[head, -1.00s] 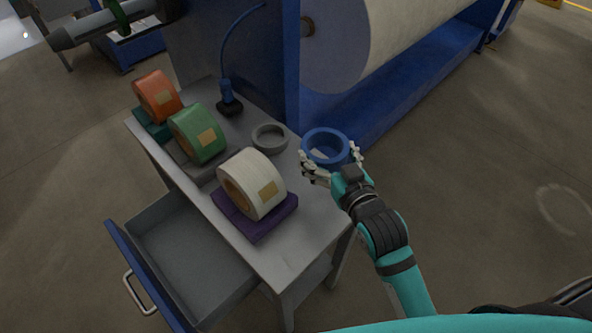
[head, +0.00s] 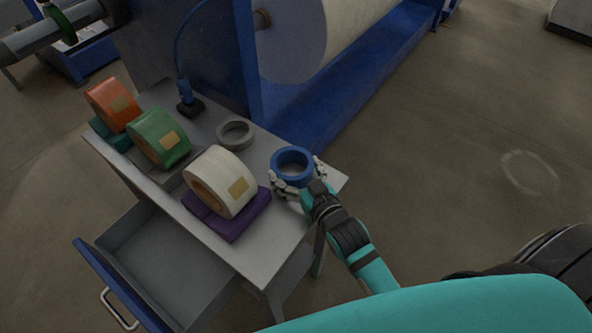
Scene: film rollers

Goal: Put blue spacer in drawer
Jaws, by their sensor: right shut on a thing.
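The blue spacer (head: 292,164) is a thick ring at the right end of the grey table's top. My right gripper (head: 294,182) is shut on it from the near side, with fingers at its near edge. I cannot tell whether the spacer touches the tabletop. The drawer (head: 172,262) below the table is pulled open toward the lower left. It has a blue front with a metal handle, and its visible inside is empty. My left gripper is not in view.
On the table (head: 272,249) stand an orange roll (head: 112,104), a green roll (head: 159,139) and a white roll (head: 223,182) on pads. A grey ring (head: 235,134) lies behind them. A blue machine frame with a large white roll stands behind the table.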

